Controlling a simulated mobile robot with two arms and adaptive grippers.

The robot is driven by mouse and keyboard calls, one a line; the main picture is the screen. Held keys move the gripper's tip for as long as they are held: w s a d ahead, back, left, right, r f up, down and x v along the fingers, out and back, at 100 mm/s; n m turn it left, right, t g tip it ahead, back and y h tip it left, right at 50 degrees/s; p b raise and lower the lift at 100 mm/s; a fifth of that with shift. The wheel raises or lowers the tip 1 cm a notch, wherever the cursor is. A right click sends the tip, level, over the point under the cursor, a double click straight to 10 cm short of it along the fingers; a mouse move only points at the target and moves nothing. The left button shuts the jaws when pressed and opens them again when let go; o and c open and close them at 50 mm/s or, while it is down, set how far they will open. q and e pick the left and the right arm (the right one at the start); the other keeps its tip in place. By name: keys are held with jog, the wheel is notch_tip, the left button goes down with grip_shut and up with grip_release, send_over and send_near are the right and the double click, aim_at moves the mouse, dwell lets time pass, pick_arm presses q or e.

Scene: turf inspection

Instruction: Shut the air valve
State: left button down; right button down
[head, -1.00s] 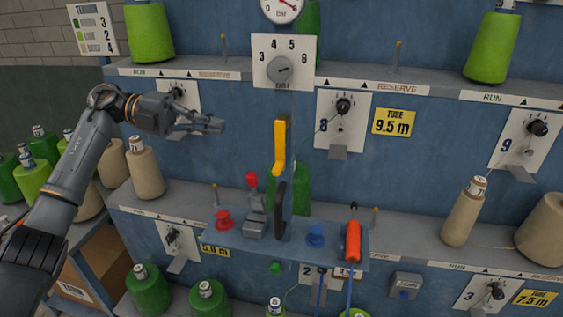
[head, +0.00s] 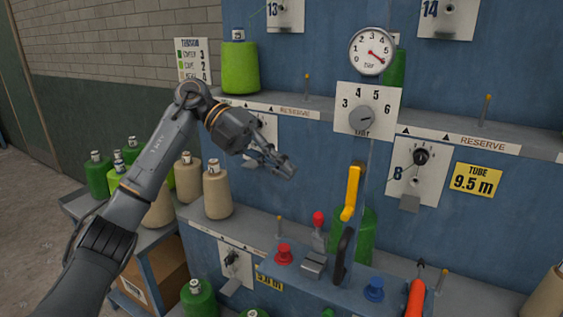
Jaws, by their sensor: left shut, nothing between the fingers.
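The yellow lever (head: 351,190), which looks like the air valve's handle, stands nearly upright, tilted slightly, on a thin vertical pipe. Above it are a regulator plate with a grey knob (head: 361,118) and a round bar gauge (head: 373,52) with a red needle. My left gripper (head: 288,169) is shut and empty. It hangs to the left of the yellow lever and slightly higher in the picture, apart from it. The valve body behind the lever is hard to make out. My right gripper is not in view.
Below the lever, a blue shelf carries a red button (head: 283,254), a red-knobbed toggle clamp (head: 318,226), a black handle (head: 344,255), a blue button (head: 373,288) and an orange tool (head: 415,299). A green cone (head: 240,68) and beige cones (head: 217,191) stand left.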

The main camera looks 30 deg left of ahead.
aim_at(349, 196)
pick_arm(q)
jog(key=p+x, duration=0.3)
jog(key=x, duration=0.7)
jog(key=shift+d+f, duration=0.1)
jog(key=shift+d, duration=0.05)
